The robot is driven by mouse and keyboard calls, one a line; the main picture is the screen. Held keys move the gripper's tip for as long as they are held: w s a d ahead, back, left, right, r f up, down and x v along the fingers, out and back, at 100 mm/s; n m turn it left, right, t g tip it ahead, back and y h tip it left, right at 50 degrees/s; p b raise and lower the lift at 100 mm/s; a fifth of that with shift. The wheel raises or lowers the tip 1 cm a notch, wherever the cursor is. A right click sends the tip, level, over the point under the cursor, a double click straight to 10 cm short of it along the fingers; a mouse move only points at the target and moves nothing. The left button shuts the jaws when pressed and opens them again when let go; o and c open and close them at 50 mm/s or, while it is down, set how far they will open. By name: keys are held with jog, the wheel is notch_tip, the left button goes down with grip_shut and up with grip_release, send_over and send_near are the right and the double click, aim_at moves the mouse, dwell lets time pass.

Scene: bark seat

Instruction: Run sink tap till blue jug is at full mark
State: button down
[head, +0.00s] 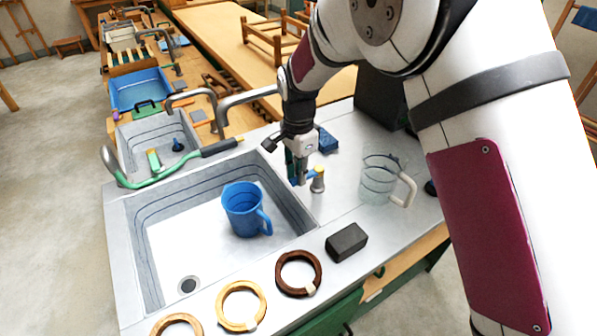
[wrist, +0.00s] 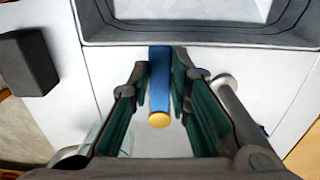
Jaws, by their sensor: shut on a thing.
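The blue jug (head: 243,212) stands upright in the sink basin (head: 170,250), its handle towards the right front. Its full mark and water level cannot be made out. My gripper (head: 298,178) is at the basin's right edge, shut on a blue lever with a yellow end. In the wrist view the blue lever (wrist: 160,80) lies between the fingers of my gripper (wrist: 160,68). The lever's contact points are partly hidden in the head view.
A clear jug (head: 380,182) stands on the counter to the right. A dark block (head: 346,242) and several rings (head: 298,273) lie along the front edge. A green hose (head: 165,178) lies over the basin's back rim. My arm covers the right side.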

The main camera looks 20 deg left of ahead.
jog(key=d+n, duration=0.1)
jog(key=n, duration=0.1)
jog(key=s+n, duration=0.1)
jog(key=shift+d+n, duration=0.35)
jog(key=shift+n, duration=0.05)
jog(key=shift+s+d+n, duration=0.15)
jog(key=shift+d+n, duration=0.35)
jog(key=shift+n, duration=0.5)
jog(key=shift+s+d+n, duration=0.1)
jog(key=shift+d+n, duration=0.4)
jog(key=shift+n, duration=0.5)
jog(key=c, duration=1.5)
grip_release()
notch_tip(320, 180, up, 12)
